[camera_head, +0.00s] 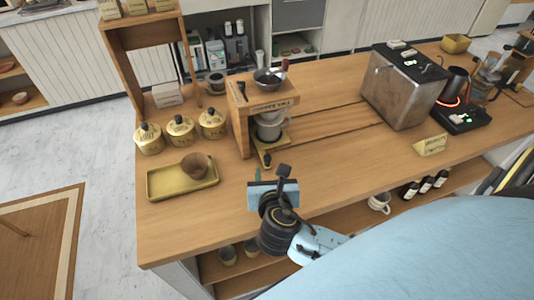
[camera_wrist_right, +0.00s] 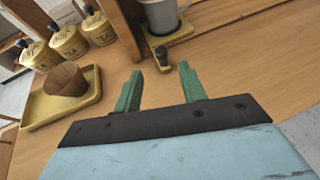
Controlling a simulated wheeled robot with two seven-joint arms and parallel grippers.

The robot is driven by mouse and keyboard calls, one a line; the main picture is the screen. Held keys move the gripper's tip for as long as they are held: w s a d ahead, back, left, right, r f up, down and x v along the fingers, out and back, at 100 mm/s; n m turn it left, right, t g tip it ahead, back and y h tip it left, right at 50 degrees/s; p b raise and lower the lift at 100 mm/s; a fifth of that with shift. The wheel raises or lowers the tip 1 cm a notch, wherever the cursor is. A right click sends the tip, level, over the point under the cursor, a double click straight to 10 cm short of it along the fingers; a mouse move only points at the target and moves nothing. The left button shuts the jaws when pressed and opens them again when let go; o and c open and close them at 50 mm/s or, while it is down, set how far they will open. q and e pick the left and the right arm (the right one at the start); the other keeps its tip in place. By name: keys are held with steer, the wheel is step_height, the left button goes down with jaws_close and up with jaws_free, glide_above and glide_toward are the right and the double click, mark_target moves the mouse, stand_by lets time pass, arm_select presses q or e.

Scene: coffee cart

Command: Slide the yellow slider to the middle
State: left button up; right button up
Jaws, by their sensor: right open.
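The yellow slider (camera_head: 281,146) is a flat yellow plate at the foot of the wooden coffee mill stand (camera_head: 268,101), with a dark knob (camera_head: 267,159) at its front end. A grey cup (camera_head: 269,131) stands on it. In the right wrist view the slider (camera_wrist_right: 181,36) is at top centre, its knob (camera_wrist_right: 161,54) just beyond my fingertips. My right gripper (camera_head: 269,176) is in front of the knob. In the right wrist view its green fingers (camera_wrist_right: 161,74) are apart, with only bare counter between them. My left gripper is not in view.
A yellow tray (camera_head: 154,192) with a brown bowl (camera_head: 195,166) and several yellow tins (camera_head: 180,130) are to the left. A metal toaster-like machine (camera_head: 402,86) and a yellow sign (camera_head: 431,145) are to the right. The counter around my right gripper is clear.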

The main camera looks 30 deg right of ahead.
mark_target(268, 159)
steer(key=b+x, duration=0.1)
steer(key=x, duration=1.1)
steer(key=shift+s, duration=0.1)
jaws_close()
